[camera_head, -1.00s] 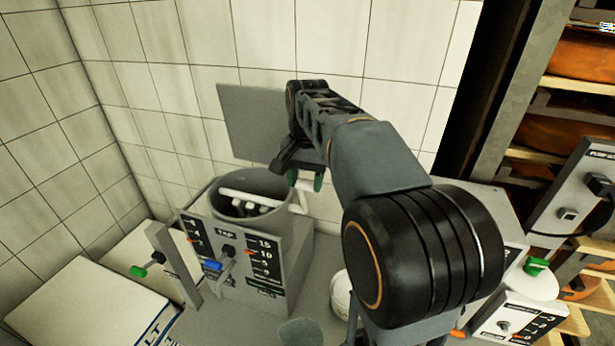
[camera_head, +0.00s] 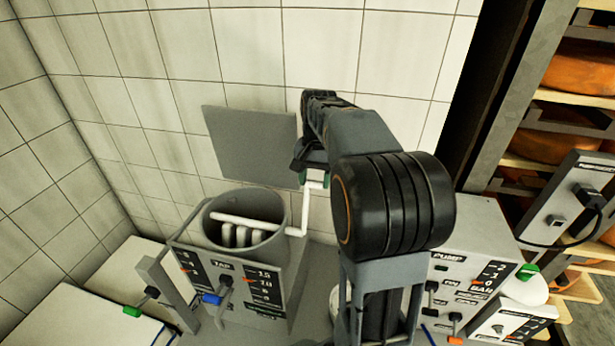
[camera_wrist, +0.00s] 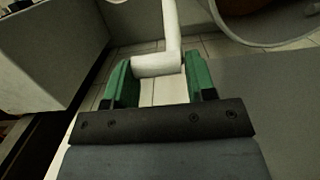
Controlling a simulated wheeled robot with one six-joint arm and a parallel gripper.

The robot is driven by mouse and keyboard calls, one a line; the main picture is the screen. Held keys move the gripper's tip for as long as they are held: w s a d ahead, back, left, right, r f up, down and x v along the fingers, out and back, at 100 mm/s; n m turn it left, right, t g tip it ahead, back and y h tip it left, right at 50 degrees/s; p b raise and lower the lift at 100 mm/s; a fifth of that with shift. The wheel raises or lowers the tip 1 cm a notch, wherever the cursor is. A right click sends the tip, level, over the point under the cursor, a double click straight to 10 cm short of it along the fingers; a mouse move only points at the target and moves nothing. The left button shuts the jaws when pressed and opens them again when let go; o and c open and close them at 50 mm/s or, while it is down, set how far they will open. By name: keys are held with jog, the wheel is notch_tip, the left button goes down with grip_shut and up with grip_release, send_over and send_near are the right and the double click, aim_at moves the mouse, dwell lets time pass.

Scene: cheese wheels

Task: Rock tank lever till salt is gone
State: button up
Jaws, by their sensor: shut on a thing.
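The grey round tank (camera_head: 213,230) stands open at the top, with a white bar and white paddles (camera_head: 240,232) inside. The white cranked lever (camera_head: 305,212) leaves the tank's right side and rises to my gripper (camera_head: 314,178). My gripper is shut on the lever's end, partly hidden by my arm in the head view. In the wrist view, the lever (camera_wrist: 158,64) sits between the green fingertips of my gripper (camera_wrist: 155,78). The tank's rim shows there at upper right. I cannot make out any salt in the tank.
A tap panel (camera_head: 232,285) with a blue-handled lever (camera_head: 212,299) fronts the tank. A green-handled lever (camera_head: 132,311) is at its left. A grey plate (camera_head: 250,145) is behind the tank. A pump box (camera_head: 470,265) and cheese shelves (camera_head: 560,95) stand right.

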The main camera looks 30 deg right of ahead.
jog(key=shift+w+d+f, duration=0.1)
jog(key=shift+d+f, duration=0.2)
jog(key=shift+f, duration=0.2)
jog(key=o, duration=1.1)
jog(key=shift+w+d, duration=0.3)
jog(key=shift+d, duration=0.1)
jog(key=shift+o, duration=0.5)
jog(key=shift+a, duration=0.1)
notch_tip(320, 180, up, 14)
jog(key=w, duration=0.1)
jog(key=shift+d, duration=0.35)
